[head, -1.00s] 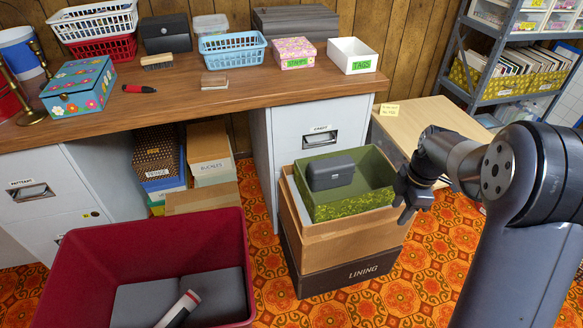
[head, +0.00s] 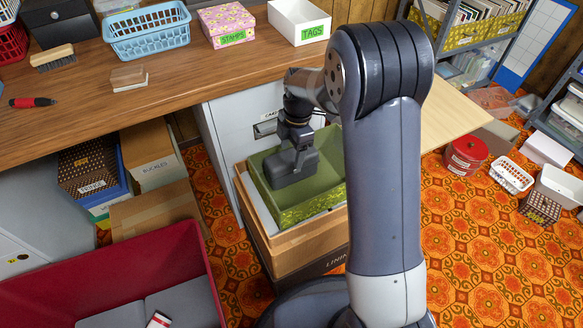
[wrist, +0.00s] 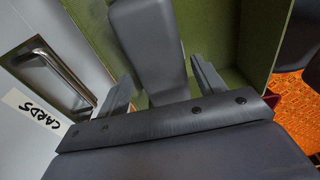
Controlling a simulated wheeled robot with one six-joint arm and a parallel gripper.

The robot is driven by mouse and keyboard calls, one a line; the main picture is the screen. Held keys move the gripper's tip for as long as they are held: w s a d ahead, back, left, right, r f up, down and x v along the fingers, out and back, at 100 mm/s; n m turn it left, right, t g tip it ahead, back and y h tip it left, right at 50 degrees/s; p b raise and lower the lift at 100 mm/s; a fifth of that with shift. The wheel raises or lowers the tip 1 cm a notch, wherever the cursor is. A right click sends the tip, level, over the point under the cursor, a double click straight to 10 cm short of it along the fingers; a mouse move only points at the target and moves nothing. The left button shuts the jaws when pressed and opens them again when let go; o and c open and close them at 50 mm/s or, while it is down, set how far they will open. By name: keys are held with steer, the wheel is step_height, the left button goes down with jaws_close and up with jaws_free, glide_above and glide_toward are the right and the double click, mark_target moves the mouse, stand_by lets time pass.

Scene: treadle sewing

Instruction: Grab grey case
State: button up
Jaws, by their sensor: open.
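The grey case (head: 290,174) sits inside the green box (head: 325,187), at its left end. My gripper (head: 297,152) points down right over the case, and the wrist end hides part of the case's top. In the wrist view the case (wrist: 148,40) runs up between the two open fingers of my gripper (wrist: 160,82), one finger on each side. I cannot tell whether the fingers touch it. The green box also shows behind it in the wrist view (wrist: 225,35).
The wooden worktop (head: 190,85) is at the upper left and a dark red bin (head: 110,265) at the lower left.

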step_height(320, 180, down, 6)
steer(key=b, duration=0.2)
steer(key=shift+a+f+b, duration=0.1)
steer(key=shift+f+b, duration=0.15)
steer(key=shift+b, duration=0.1)
steer(key=shift+r, duration=0.1)
steer(key=shift+c, duration=0.5)
steer(key=c, duration=0.8)
steer(key=shift+c, duration=0.2)
